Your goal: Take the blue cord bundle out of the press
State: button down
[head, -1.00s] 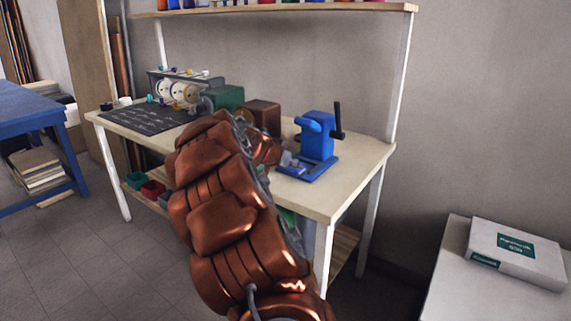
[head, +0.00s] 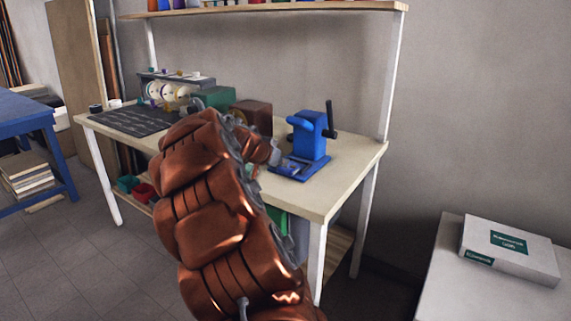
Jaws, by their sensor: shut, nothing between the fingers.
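The blue press (head: 311,138) stands on the right part of the wooden workbench (head: 318,198). It has a dark upright lever on its right and a flat blue base. A rounded blue piece shows at its upper left; I cannot tell whether this is the cord bundle or part of the press. My gripper (head: 274,153) is just left of the press, small and partly hidden behind my own copper-coloured arm. It looks shut, with nothing seen in it. Whether it touches the press base is not clear.
A brown box (head: 252,115) and a green box (head: 214,98) stand behind my arm. A spool rack (head: 172,90) and a dark mat (head: 133,120) are at the bench's left. A shelf (head: 270,9) spans above. A white box (head: 508,250) lies on a side table at right.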

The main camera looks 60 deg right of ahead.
jog(key=a, duration=1)
jog(key=shift+a+r, duration=0.15)
jog(key=shift+a, duration=0.1)
jog(key=shift+w, duration=0.1)
